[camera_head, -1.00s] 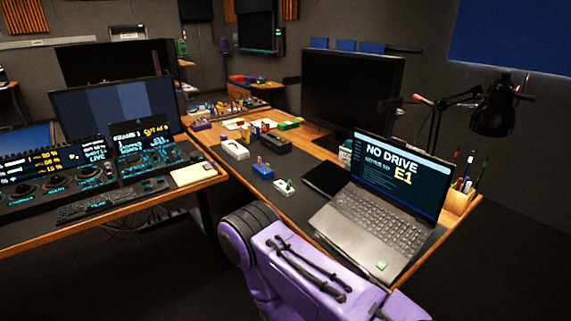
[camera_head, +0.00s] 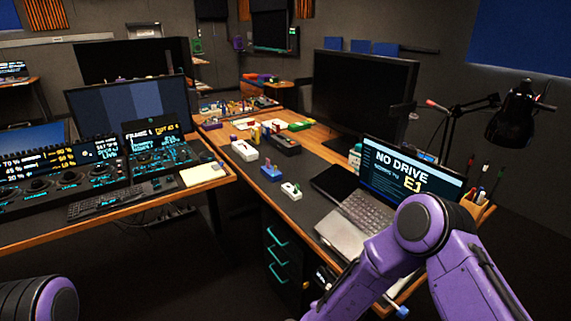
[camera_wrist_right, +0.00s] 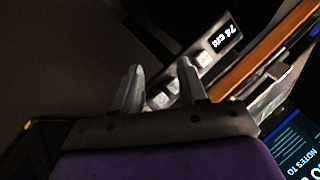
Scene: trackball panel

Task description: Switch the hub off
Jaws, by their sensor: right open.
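No object is clearly labelled as the hub. Three small devices stand in a row on the desk in the head view: a white box (camera_head: 244,151), a blue block (camera_head: 271,173) with small upright pieces, and a small white block (camera_head: 291,191) with a green part. I cannot tell which one is the hub. My right gripper (camera_wrist_right: 160,68) is open and empty in the right wrist view. Its fingers point towards a pale panel (camera_wrist_right: 207,58) with buttons and a small lit display. In the head view the right gripper is hidden, and my left gripper is out of view.
A laptop (camera_head: 411,182) reading "NO DRIVE E1" stands on the right desk (camera_head: 322,184), partly covered by my right arm. A black pad (camera_head: 334,181) lies beside it. A large monitor (camera_head: 362,95) and a desk lamp (camera_head: 511,115) stand behind. A drawer unit (camera_head: 282,253) is underneath.

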